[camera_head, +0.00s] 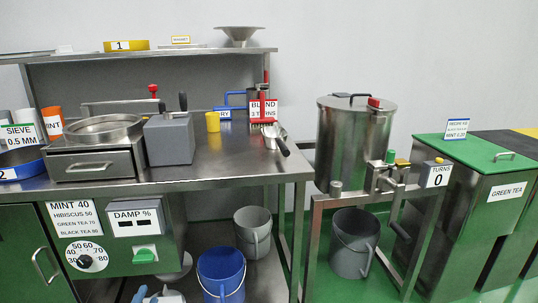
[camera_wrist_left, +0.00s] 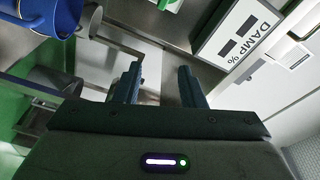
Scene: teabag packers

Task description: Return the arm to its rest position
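My left gripper (camera_head: 156,296) shows only in part at the bottom edge of the head view, low in front of the bench and left of the blue bucket. In the left wrist view my left gripper (camera_wrist_left: 158,84) has two dark fingers standing apart, with nothing between them. It is open and empty. The DAMP % panel (camera_wrist_left: 238,42) shows at the upper right of that view, apart from the fingers. My right gripper is in neither view.
A blue bucket (camera_head: 222,272) and a grey bucket (camera_head: 253,232) stand under the steel bench (camera_head: 225,168). The bench's green control panel (camera_head: 135,262) is close by. A steel drum (camera_head: 353,145) and green tea bin (camera_head: 487,190) stand right.

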